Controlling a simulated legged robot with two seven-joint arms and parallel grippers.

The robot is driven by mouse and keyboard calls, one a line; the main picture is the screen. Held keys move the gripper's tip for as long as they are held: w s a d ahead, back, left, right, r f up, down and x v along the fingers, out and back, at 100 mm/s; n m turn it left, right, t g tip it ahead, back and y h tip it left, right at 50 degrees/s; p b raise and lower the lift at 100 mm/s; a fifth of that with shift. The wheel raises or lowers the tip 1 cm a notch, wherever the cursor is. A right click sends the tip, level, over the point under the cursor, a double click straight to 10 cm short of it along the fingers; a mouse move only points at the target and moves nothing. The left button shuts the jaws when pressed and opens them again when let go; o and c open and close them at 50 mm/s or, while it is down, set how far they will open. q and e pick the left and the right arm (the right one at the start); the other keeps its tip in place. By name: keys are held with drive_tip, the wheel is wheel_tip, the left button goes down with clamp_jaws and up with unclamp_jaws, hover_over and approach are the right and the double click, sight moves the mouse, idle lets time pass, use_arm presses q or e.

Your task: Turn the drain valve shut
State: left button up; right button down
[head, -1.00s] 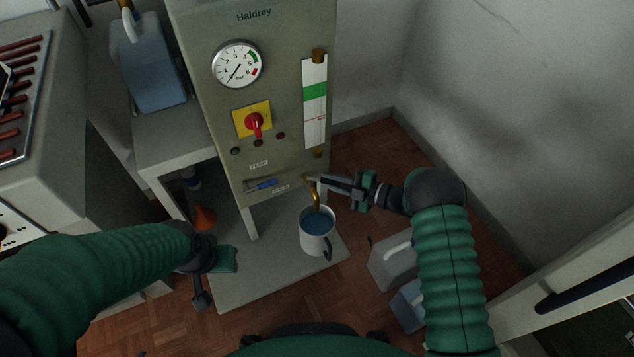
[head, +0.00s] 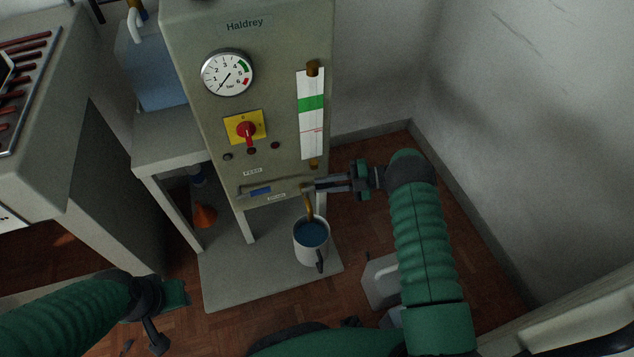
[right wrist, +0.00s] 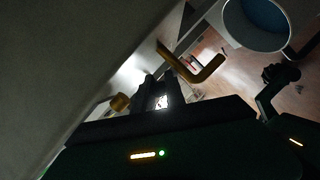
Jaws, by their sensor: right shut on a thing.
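The drain valve's brass spout (head: 309,207) comes down from the lower edge of the grey boiler panel (head: 268,130), beside a small label. It also shows as a bent brass pipe in the right wrist view (right wrist: 208,68). My right gripper (head: 312,186) is at the valve, just above the spout, and shut on what appears to be its handle, which the fingers mostly hide. The fingers also show in the right wrist view (right wrist: 158,92). A white mug (head: 312,250) with blue liquid stands under the spout. My left gripper (head: 158,335) is low at left, away from the valve; its jaws are unclear.
A blue-handled lever (head: 260,191) sits left of the valve, under another label. A red knob (head: 247,130), a gauge (head: 228,73) and a sight glass (head: 311,115) are above. An orange cone (head: 205,215) is under the shelf. A pale container (head: 380,282) stands right of the mug.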

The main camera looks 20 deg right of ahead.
drive_tip(key=shift+f, duration=0.2)
drive_tip(key=c, duration=1.7)
unclamp_jaws()
drive_tip(key=shift+d+r, duration=0.1)
drive_tip(key=shift+r, duration=0.05)
drive_tip(key=p+v, duration=0.3)
drive_tip(key=v, duration=1.3)
drive_tip(key=shift+d, duration=0.3)
drive_tip(key=shift+s, duration=0.1)
